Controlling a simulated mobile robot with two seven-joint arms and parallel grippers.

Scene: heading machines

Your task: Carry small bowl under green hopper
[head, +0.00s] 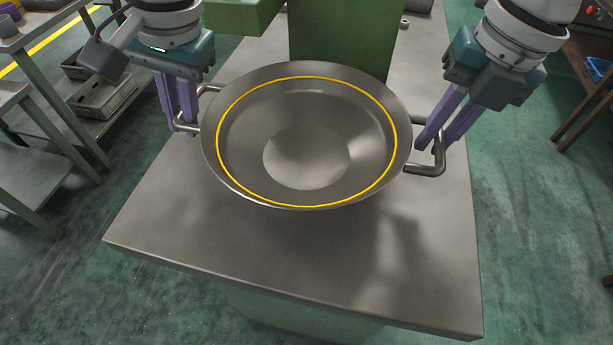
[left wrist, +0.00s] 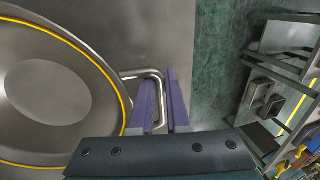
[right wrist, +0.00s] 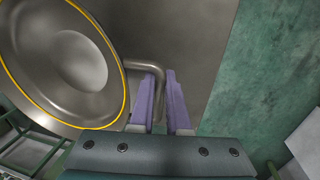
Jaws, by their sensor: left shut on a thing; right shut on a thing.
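The small bowl (head: 305,160) is a wide metal pan with a yellow ring inside its rim and a bar handle on each side. It appears empty and is over the metal table (head: 290,255), with a shadow below; I cannot tell how high. My left gripper (head: 186,128) is shut on the bowl's left handle, seen also in the left wrist view (left wrist: 152,75). My right gripper (head: 434,145) is shut on the right handle, seen also in the right wrist view (right wrist: 147,66). The green hopper is not clearly identifiable; a green machine body (head: 338,42) stands behind the bowl.
A green block (head: 240,14) juts out left of the machine body. Grey shelving (head: 40,120) with crates (head: 105,95) stands at the left. A bench (head: 590,60) with a blue bin is at the far right. The table's front part is bare.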

